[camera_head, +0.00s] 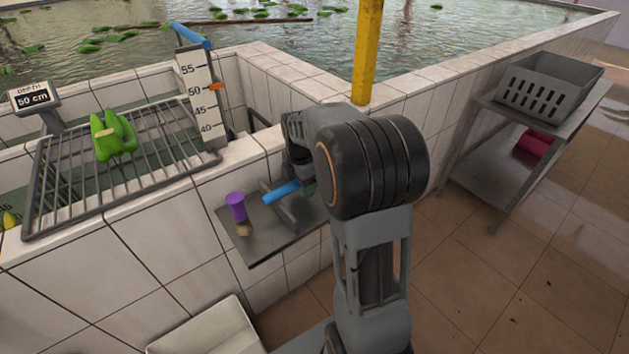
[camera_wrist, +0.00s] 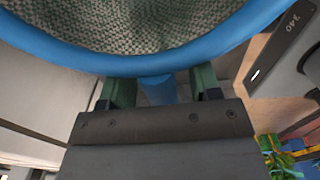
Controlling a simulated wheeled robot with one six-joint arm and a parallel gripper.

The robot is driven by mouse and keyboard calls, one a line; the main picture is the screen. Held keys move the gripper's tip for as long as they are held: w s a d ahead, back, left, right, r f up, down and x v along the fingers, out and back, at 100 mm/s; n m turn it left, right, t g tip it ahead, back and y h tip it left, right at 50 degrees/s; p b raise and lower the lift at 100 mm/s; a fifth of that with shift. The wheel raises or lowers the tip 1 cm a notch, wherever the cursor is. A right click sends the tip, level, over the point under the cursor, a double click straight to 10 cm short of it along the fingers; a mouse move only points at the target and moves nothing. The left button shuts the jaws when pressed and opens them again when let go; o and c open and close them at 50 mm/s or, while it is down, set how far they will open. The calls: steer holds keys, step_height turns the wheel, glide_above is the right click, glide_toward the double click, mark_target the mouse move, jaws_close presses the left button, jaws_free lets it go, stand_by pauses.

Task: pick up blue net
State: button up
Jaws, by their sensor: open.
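The blue net shows in the wrist view as a thick blue rim (camera_wrist: 75,57) around grey-green mesh (camera_wrist: 120,27), with a short stretch of blue handle (camera_wrist: 158,89) below it. My gripper (camera_wrist: 161,84) is open. Its two green fingers stand apart on either side of the handle, with gaps visible; I cannot tell their depth relative to it. In the head view a blue rod (camera_head: 281,191), likely the net's handle, shows at the metal shelf, beside my arm. My arm hides the rest of the net and most of my gripper there.
A rack (camera_head: 160,178) holding a green object (camera_head: 113,135) lies over the tank at left. A yellow post (camera_head: 367,50) rises behind my arm. A grey crate (camera_head: 548,84) sits on a side table at right.

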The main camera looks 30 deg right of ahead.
jaws_close()
stand_by(0.4)
